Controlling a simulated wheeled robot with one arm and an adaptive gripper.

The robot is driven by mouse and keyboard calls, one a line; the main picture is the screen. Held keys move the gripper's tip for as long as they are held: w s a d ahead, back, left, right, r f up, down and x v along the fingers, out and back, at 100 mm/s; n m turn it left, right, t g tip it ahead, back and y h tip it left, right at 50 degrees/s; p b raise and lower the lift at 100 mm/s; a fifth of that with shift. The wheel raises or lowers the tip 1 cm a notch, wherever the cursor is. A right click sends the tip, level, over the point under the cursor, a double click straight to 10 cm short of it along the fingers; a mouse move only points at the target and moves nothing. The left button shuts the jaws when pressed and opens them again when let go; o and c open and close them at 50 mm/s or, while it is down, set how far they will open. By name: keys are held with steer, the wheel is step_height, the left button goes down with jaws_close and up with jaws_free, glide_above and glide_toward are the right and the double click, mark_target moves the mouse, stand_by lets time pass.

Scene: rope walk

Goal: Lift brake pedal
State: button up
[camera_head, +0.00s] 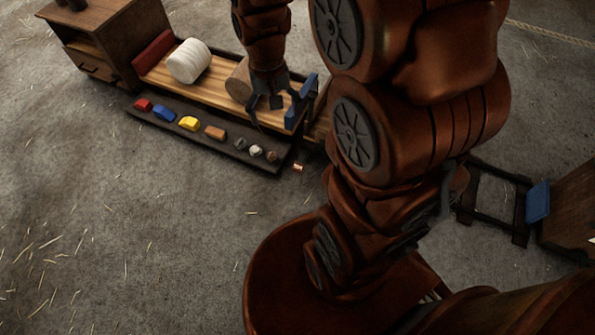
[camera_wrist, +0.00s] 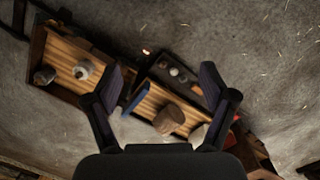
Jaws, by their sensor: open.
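Two blue parts are in view, and I cannot tell for sure which is the brake pedal. A blue flat pad (camera_head: 538,202) sits at the end of a dark low frame at the right of the head view, beside a wooden box. A blue upright piece (camera_head: 300,103) stands at the right end of the wooden bench. It also shows in the wrist view (camera_wrist: 136,99), near the left finger. My gripper (camera_head: 268,103) is open above the bench, left of the upright piece. In the wrist view my gripper (camera_wrist: 162,86) has spread fingers with nothing held.
The bench (camera_head: 217,85) carries a white spool (camera_head: 188,61) and a brown wooden cylinder (camera_head: 239,82). A dark tray (camera_head: 186,145) with several small coloured pieces lies along its front. A wooden cabinet (camera_head: 117,40) stands at the left end.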

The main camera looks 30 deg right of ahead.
steer(key=w+d+f+m+b, duration=0.1)
steer(key=w+d+f+b, duration=0.2)
steer(key=f, duration=0.4)
steer(key=w+d+f+m+b, duration=0.1)
steer(key=w+f+b, duration=0.2)
steer(key=w+f, duration=0.25)
steer(key=m+t+b, duration=0.1)
steer(key=m+b, duration=0.5)
steer(key=b, duration=1.1)
glide_above(298, 167)
step_height(298, 167, down, 48)
steer(key=shift+a+r, duration=0.1)
steer(key=shift+r, duration=0.05)
steer(key=shift+w+f+b, duration=0.1)
steer(key=shift+f+b, duration=1.1)
steer(key=shift+f, duration=2.75)
steer(key=shift+c, duration=0.2)
